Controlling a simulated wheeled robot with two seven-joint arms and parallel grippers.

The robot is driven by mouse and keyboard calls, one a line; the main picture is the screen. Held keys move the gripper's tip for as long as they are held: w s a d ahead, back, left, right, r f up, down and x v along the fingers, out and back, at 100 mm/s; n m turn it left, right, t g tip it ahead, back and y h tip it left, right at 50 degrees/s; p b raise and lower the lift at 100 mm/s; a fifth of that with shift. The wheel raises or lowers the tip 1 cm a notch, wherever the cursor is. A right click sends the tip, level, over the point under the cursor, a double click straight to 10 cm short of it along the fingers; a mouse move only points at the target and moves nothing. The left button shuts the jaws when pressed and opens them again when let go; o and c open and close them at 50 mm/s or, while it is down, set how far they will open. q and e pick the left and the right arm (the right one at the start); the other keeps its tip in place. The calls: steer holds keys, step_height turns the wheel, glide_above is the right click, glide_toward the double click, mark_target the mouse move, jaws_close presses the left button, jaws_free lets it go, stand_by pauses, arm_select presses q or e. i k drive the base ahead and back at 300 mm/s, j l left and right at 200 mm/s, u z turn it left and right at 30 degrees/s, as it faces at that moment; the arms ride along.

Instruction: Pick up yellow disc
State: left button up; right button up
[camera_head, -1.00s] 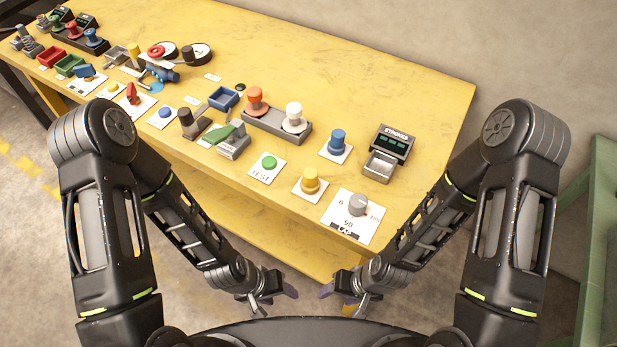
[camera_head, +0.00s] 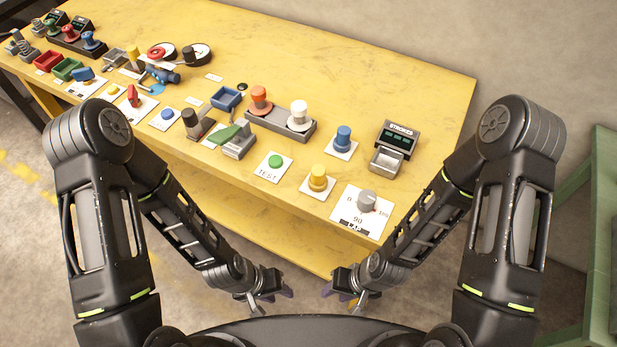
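A yellow flanged, disc-like piece (camera_head: 317,178) stands upright on a white card near the front edge of the yellow table. A small yellow round button (camera_head: 113,91) sits on another card farther left, and an upright yellow piece (camera_head: 133,56) stands farther back. I cannot tell which one is the yellow disc. My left gripper (camera_head: 277,291) and my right gripper (camera_head: 338,293) hang in front of the table, low and close to my body, apart from every object. They hold nothing visible. Their fingers are small and dark, so their opening is unclear.
Around the flanged piece are a grey dial (camera_head: 366,201), a green button (camera_head: 275,161), a blue knob (camera_head: 343,138) and a grey base (camera_head: 281,122) with orange and white spools. A counter box (camera_head: 397,138) stands behind. The table's back right is clear.

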mark_target(317, 183)
steer(key=j+z, duration=0.1)
steer(key=j, duration=0.55)
steer(key=k+j+z, duration=0.1)
steer(key=j, duration=0.5)
steer(key=j+z, duration=0.15)
steer(key=j, duration=0.5)
steer(key=k, duration=0.05)
